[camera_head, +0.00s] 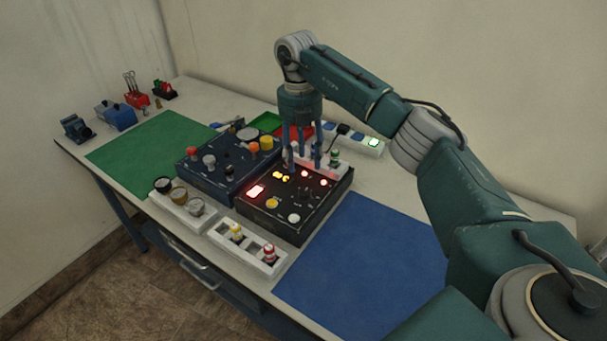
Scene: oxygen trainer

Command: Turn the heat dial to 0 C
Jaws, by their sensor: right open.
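A black control box (270,222) stands near the middle of the table, with lit red and yellow lights and several knobs on its top. A dark blue control box (196,178) with grey, orange and red knobs stands to its left. I cannot tell which knob is the heat dial, and its markings are too small to read. My right gripper (303,164) points down over the back part of the black box, its fingers apart and empty. Whether the fingertips touch anything there is unclear. My left gripper is not in view.
A white rack with round gauges (179,195) and a white tray with small bottles (252,247) stand in front. A power strip (362,145) lies behind. The green mat (140,152) and blue mat (358,260) are bare.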

